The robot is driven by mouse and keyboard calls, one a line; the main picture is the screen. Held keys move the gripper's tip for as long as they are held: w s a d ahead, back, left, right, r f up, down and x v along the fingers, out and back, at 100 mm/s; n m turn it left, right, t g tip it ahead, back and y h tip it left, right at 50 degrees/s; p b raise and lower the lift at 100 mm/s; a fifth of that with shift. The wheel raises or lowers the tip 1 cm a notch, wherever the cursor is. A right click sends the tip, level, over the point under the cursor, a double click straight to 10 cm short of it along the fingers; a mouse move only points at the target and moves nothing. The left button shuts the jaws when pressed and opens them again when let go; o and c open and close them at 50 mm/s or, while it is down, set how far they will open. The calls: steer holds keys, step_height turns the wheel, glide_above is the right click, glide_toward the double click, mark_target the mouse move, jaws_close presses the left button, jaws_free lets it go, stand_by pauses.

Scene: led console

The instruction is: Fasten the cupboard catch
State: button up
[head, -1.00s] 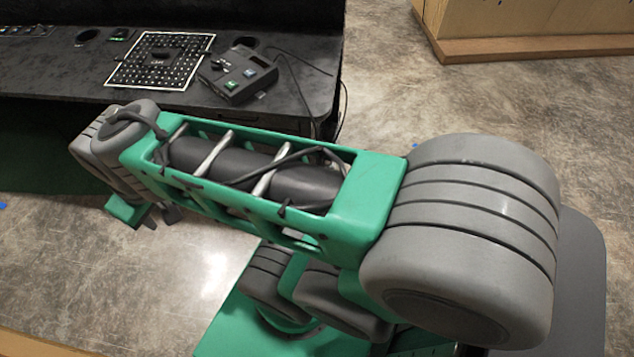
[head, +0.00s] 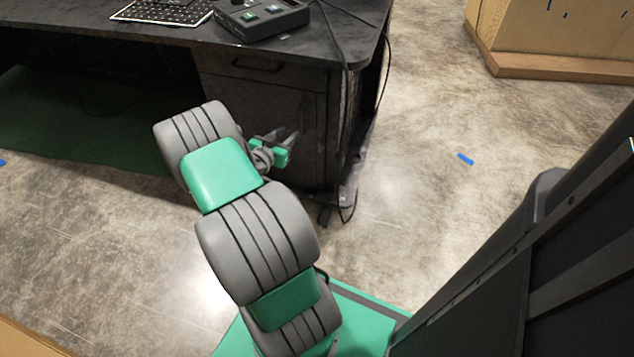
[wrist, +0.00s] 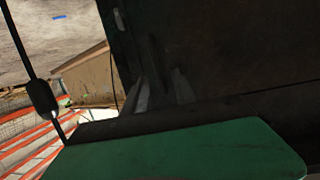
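The cupboard (head: 260,95) is the dark cabinet under the right end of the black desk in the head view. Its door sits below a drawer (head: 290,75) and looks shut or nearly so. I cannot make out the catch; the door is dark and partly behind my arm. My gripper (head: 285,136) is in front of the door, with its two grey fingers pointing towards it and a gap between them. In the wrist view the fingers (wrist: 160,92) are dim against a dark panel (wrist: 235,55). Nothing shows between them, and contact cannot be told.
On the desk top (head: 110,35) are a button box (head: 258,18) and a dotted board (head: 165,10). Cables (head: 347,130) hang at the desk's right end. A wooden crate (head: 560,40) stands at the back right.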

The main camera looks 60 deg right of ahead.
mark_target(320, 150)
steer(key=s+d+f+n+t+h+b, duration=0.1)
steer(key=s+f+b, duration=0.25)
steer(key=f, duration=0.45)
steer(key=s+d+f+n+t+h+b, duration=0.1)
steer(key=s+f+h+b, duration=0.2)
steer(key=f, duration=0.5)
steer(key=shift+y, duration=0.6)
steer(key=d, duration=0.4)
steer(key=d+b, duration=0.1)
steer(key=d, duration=0.2)
steer(key=shift+w+r, duration=0.2)
steer(key=shift+r, duration=0.2)
jaws_close()
